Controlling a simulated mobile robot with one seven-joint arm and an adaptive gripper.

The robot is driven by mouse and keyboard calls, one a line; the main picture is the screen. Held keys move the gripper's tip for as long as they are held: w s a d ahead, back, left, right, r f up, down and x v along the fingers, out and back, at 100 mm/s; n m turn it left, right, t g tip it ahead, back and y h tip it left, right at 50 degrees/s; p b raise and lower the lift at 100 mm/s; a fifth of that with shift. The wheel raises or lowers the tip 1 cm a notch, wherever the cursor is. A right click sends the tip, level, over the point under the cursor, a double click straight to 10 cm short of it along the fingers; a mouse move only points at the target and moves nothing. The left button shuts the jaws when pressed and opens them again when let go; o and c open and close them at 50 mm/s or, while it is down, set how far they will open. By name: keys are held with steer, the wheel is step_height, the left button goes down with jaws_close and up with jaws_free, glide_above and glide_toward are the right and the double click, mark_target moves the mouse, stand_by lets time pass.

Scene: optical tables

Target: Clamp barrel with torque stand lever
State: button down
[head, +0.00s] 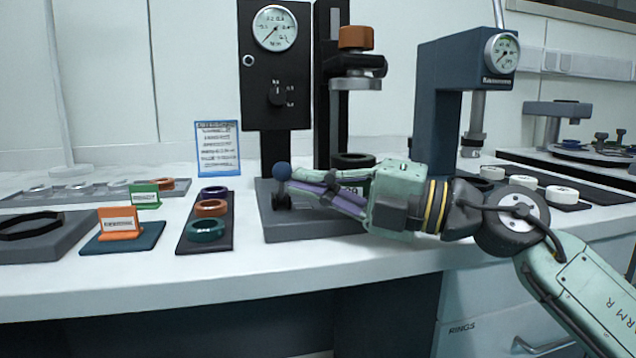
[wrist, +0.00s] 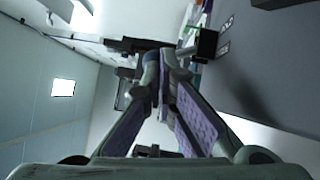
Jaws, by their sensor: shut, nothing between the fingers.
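The torque stand has a grey base (head: 320,226), a black column and an upright panel with a dial (head: 275,28). Its lever ends in a dark blue ball knob (head: 281,171) at the base's left front. My gripper (head: 300,183) reaches in from the right, low over the base, with its purple-padded fingers pointing at the knob. The fingertips are very close to the knob; I cannot tell whether they touch. In the wrist view the fingers (wrist: 160,68) converge with nothing seen between them. A dark round piece (head: 353,160) shows above my gripper, perhaps the barrel or its holder; its lower part is hidden.
Left of the stand, a dark tray holds several rings (head: 207,230). A blue press (head: 437,110) rises behind my arm. The front counter strip (head: 150,272) is clear.

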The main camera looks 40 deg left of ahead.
steer(key=shift+a+r+p, duration=0.1)
steer(key=shift+r+p, duration=0.1)
steer(key=shift+p, duration=0.45)
